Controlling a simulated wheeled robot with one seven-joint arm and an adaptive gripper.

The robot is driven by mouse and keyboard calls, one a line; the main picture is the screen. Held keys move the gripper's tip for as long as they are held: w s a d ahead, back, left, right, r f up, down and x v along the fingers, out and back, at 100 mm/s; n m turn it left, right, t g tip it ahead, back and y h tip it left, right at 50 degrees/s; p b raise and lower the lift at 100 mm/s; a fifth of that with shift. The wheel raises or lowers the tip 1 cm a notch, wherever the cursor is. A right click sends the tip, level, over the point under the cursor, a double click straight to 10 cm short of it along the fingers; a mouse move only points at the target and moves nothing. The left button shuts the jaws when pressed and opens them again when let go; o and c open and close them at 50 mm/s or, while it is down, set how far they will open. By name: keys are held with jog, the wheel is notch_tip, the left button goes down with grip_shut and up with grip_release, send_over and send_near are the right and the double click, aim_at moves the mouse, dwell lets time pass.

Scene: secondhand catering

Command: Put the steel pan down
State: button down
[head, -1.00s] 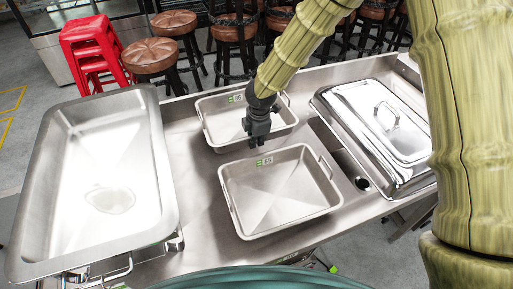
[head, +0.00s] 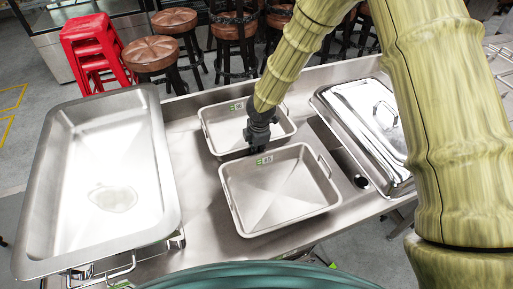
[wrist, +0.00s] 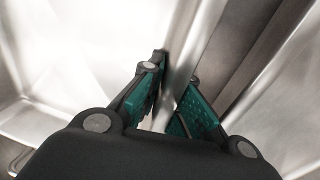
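Two rectangular steel pans are at the middle of the counter in the head view. The fingertips are partly hidden. I cannot tell whether the far pan's base touches the counter.
A large steel basin (head: 160,170) stands at the left, and a lidded chafing dish (head: 372,125) at the right. The steel counter (head: 190,230) has narrow bare strips around the pans. Red stools (head: 95,50) and brown-seated stools (head: 152,53) stand behind.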

jog(key=c, duration=1.6)
grip_release()
jog(key=shift+c, duration=0.2)
notch_tip(320, 180, up, 12)
jog(key=s+b, duration=0.2)
jog(key=b, duration=0.1)
jog(key=shift+d, duration=0.3)
jog(key=shift+w+r, duration=0.1)
